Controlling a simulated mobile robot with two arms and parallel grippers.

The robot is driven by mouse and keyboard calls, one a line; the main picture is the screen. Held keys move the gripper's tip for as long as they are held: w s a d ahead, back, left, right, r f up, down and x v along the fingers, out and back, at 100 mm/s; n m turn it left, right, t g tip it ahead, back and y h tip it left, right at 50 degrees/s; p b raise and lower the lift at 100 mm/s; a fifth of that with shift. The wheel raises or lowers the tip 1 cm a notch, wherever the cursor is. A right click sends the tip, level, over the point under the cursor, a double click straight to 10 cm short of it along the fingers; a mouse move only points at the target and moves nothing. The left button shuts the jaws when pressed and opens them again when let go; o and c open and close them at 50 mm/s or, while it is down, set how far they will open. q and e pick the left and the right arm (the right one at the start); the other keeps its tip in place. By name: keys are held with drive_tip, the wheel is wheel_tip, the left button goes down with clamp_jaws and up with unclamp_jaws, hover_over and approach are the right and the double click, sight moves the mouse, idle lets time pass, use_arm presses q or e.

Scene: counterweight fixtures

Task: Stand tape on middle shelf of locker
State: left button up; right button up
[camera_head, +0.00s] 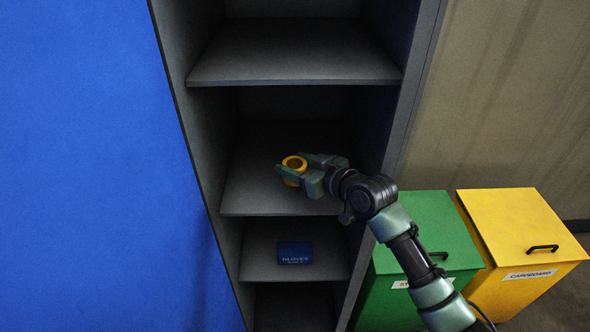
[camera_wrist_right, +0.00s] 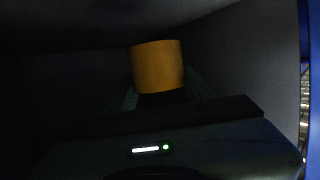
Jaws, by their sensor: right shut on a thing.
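The tape is a yellow-orange roll (camera_head: 294,164) with a dark centre hole that faces up in the head view. My right gripper (camera_head: 295,172) is shut on the roll, which sits between its fingers. The roll also shows in the right wrist view (camera_wrist_right: 158,67), upright in front of the fingers. The grey locker (camera_head: 190,120) stands open. The roll is over its middle shelf (camera_head: 250,190); I cannot tell whether it touches the shelf. My left gripper is not in view.
An upper shelf (camera_head: 295,55) is above. A dark blue gloves box (camera_head: 295,253) lies on the shelf below. A large blue panel (camera_head: 90,160) borders the locker's left side. A green bin (camera_head: 430,235) and a yellow bin (camera_head: 520,225) stand at right. The middle shelf looks otherwise clear.

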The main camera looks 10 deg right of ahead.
sight(300, 164)
drive_tip(key=w, duration=0.1)
drive_tip(key=w+f+p, duration=0.1)
drive_tip(key=w+f, duration=0.1)
drive_tip(key=shift+w+d+f, duration=0.25)
drive_tip(key=shift+w+d, duration=0.05)
drive_tip(key=shift+d, duration=0.05)
wheel_tip(300, 164, down, 4)
drive_tip(key=shift+s+r+p, duration=0.1)
drive_tip(key=shift+s+p, duration=0.05)
drive_tip(key=shift+p, duration=0.4)
drive_tip(key=shift+w+f+p, duration=0.2)
drive_tip(key=shift+p, duration=0.1)
drive_tip(key=shift+w+f, duration=0.1)
drive_tip(key=shift+f, duration=0.05)
drive_tip(key=shift+f, duration=0.1)
